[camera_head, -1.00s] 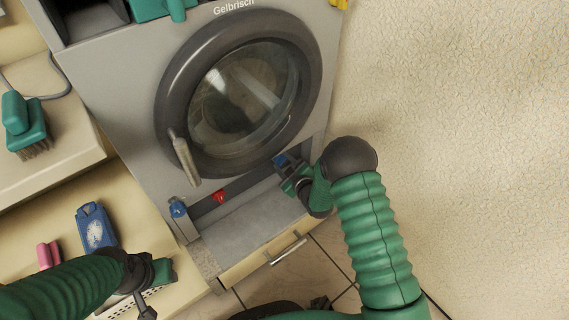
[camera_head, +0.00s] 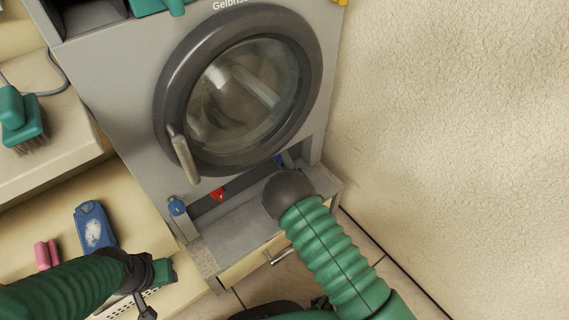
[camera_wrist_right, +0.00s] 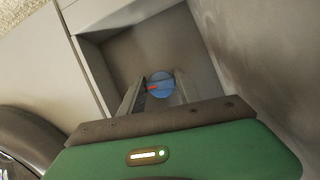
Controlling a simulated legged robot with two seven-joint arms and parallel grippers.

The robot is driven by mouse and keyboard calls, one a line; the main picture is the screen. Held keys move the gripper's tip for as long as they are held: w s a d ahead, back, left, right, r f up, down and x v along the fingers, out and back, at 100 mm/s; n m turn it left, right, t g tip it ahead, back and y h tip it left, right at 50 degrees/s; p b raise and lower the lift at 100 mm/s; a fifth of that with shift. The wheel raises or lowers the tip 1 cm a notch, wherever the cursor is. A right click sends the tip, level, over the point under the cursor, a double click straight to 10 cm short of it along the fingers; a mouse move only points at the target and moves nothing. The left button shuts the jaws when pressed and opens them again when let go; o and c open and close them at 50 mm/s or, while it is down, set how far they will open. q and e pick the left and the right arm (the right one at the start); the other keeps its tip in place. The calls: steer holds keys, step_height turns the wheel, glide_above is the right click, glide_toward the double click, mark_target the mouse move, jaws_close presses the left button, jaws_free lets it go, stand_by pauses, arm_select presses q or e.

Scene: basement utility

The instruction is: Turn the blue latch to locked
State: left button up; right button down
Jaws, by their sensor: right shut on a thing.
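The washer's lower recess has a blue latch (camera_head: 279,160) at its right end, mostly hidden behind my right wrist in the head view. In the right wrist view the blue latch (camera_wrist_right: 161,85) is a round blue knob with a red-orange mark, set in a grey recess. My right gripper (camera_wrist_right: 160,86) is shut on it, one finger on each side. In the head view its fingers are hidden by the dark wrist. My left gripper (camera_head: 154,289) is at the lower left, away from the washer; its jaw opening is unclear.
A second blue knob (camera_head: 177,207) and a red knob (camera_head: 217,194) are on the washer's lower left. The round door (camera_head: 236,95) is shut, its handle (camera_head: 183,157) at lower left. A drawer handle (camera_head: 280,257) is below. A wall (camera_head: 450,130) is at right.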

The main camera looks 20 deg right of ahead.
steer(key=shift+s+a+f+n, duration=0.2)
steer(key=shift+f+n, duration=0.1)
steer(key=shift+n, duration=0.2)
steer(key=c, duration=1.1)
jaws_free()
steer(key=shift+o, duration=1.2)
steer(key=shift+w, duration=0.1)
steer(key=shift+r, duration=0.15)
steer(key=s+p, duration=0.1)
steer(key=s, duration=0.1)
steer(key=s+p, duration=0.1)
steer(key=s+r+p, duration=0.1)
steer(key=s, duration=0.1)
steer(key=shift+s, duration=0.35)
steer(key=s+p, duration=0.1)
steer(key=s, duration=0.2)
steer(key=s+p, duration=0.1)
steer(key=s, duration=0.2)
steer(key=s+p, duration=0.2)
steer(key=s, duration=0.2)
steer(key=shift+s+a, duration=0.1)
steer(key=shift+a, duration=0.15)
steer(key=shift+s+f, duration=0.15)
steer(key=shift+s, duration=0.3)
